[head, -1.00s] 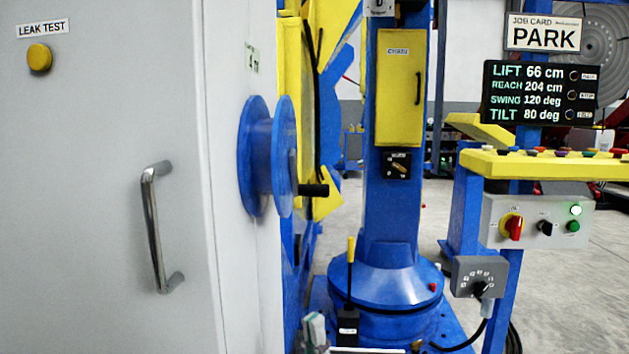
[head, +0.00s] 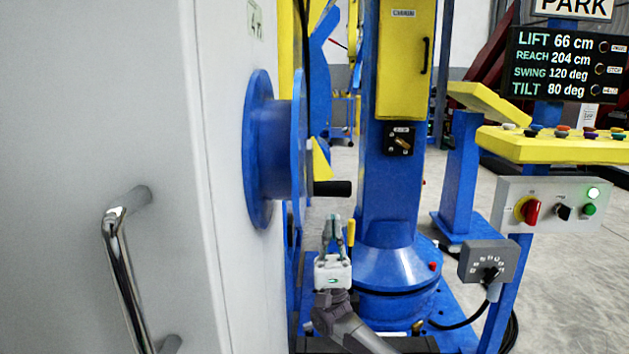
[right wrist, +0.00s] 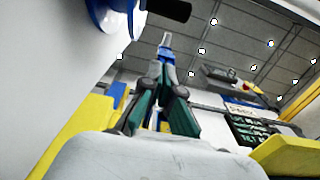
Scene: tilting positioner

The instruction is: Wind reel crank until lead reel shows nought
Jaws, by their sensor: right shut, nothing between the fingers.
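The blue lead reel (head: 264,150) is mounted on the side of the light grey cabinet, seen nearly edge-on. No reel reading can be made out. In the right wrist view the reel (right wrist: 108,12) and the black handle (right wrist: 168,9) show at the top left. My right gripper (head: 332,220) is below the handle, pointing up, shut and empty, apart from the handle. In the right wrist view its fingertips (right wrist: 166,42) are together. My left gripper is not in view.
The cabinet door has a chrome handle (head: 124,270) at the left. A blue column with a yellow cover (head: 402,65) stands behind my right gripper. A yellow-topped console (head: 560,145) with switches and a display (head: 566,66) reading TILT 80 deg is at the right.

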